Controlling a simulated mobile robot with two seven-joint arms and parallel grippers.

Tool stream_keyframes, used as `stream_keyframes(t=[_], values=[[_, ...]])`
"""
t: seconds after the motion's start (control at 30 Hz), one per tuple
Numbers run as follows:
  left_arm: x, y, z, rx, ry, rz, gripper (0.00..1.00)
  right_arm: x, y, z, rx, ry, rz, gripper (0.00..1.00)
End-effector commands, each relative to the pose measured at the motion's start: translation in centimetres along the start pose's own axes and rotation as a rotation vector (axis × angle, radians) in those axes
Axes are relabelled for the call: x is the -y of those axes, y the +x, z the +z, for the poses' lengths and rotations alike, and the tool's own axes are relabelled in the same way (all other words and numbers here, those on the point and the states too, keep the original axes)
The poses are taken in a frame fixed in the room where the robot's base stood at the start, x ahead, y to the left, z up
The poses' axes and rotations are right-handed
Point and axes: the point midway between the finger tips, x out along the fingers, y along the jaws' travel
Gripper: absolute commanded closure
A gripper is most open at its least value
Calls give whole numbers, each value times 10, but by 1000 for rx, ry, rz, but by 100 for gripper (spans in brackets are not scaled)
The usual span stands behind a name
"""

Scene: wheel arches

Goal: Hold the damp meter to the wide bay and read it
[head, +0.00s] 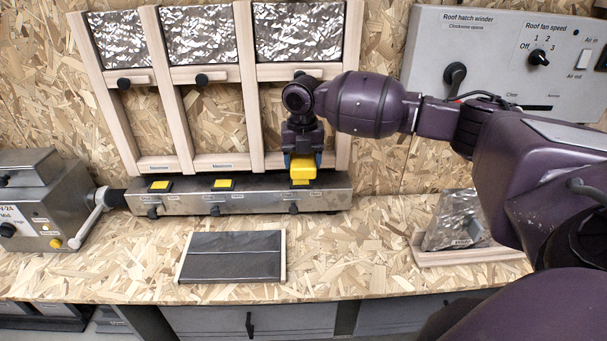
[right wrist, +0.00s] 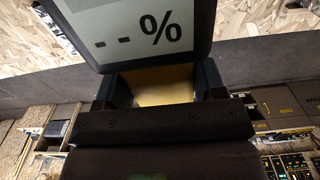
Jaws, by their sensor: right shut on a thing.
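My right gripper (head: 302,155) is shut on the yellow damp meter (head: 303,168) in the head view, low in front of the right-hand bay. In the right wrist view the meter's yellow body (right wrist: 165,85) sits between the fingers, and its grey display (right wrist: 120,28) reads "- - %". The wide bay (head: 300,130) is the right one of three in a pale wooden frame, with crinkled foil at its top. My arm and gripper hide part of it. I cannot tell whether the meter touches anything behind or below it. My left gripper is not in view.
A steel bar unit (head: 240,200) with yellow squares and black knobs runs below the bays. A dark panel (head: 232,257) lies on the chipboard bench. A grey machine with a crank (head: 40,205) stands left, a foil-wrapped piece (head: 455,220) right. A control box (head: 505,60) hangs on the wall.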

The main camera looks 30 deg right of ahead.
Motion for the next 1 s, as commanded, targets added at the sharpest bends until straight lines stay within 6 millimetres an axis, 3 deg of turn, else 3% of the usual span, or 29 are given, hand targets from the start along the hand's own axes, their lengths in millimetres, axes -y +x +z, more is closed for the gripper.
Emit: stream_keyframes(t=[0.2,0.7,1.0], values=[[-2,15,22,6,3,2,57,0,5,22,-1,3,1,55],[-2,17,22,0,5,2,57,0,1,65,0,2,1,55],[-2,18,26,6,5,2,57,0,0,73,0,0,1,55]])
